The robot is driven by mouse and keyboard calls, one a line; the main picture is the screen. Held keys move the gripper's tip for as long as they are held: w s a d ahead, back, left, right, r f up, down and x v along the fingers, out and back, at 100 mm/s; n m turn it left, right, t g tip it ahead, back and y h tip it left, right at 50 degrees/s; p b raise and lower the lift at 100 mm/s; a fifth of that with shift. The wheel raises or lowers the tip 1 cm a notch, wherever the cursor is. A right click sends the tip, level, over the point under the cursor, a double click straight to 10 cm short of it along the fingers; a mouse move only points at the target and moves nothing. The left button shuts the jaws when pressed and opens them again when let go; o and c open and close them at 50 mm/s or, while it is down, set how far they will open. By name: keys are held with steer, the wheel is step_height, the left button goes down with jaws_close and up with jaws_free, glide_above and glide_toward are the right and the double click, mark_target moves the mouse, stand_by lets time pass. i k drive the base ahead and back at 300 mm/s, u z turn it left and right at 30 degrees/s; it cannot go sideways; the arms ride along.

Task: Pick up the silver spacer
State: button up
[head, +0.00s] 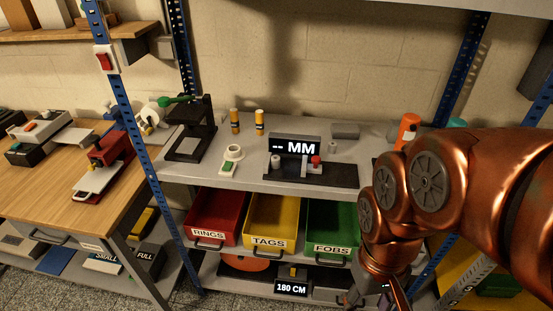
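Two small grey-silver cylinders are on the grey shelf (215,172), and I cannot tell for certain which is the silver spacer. One grey cylinder (276,162) stands at the left end of the black measuring device (325,174), below its "-- MM" display (294,147). The other grey cylinder (332,147) stands just right of the display. My copper-coloured arm comes in from the right. My gripper (394,296) is at the bottom edge, low in front of the shelf and well away from both cylinders. It is mostly cut off, so its fingers cannot be made out.
Red (216,216), yellow (272,222) and green (331,228) bins hang under the shelf. A black press (191,130), a white ring-topped piece (233,153) and two yellow-banded cylinders stand to the left. An orange bottle (408,131) stands at right, near my arm. Blue posts flank the shelf.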

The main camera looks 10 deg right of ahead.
mark_target(275, 159)
steer(key=u, duration=0.4)
steer(key=k, duration=1.15)
steer(key=z, duration=1.95)
steer(key=i, duration=0.5)
steer(key=u, duration=0.05)
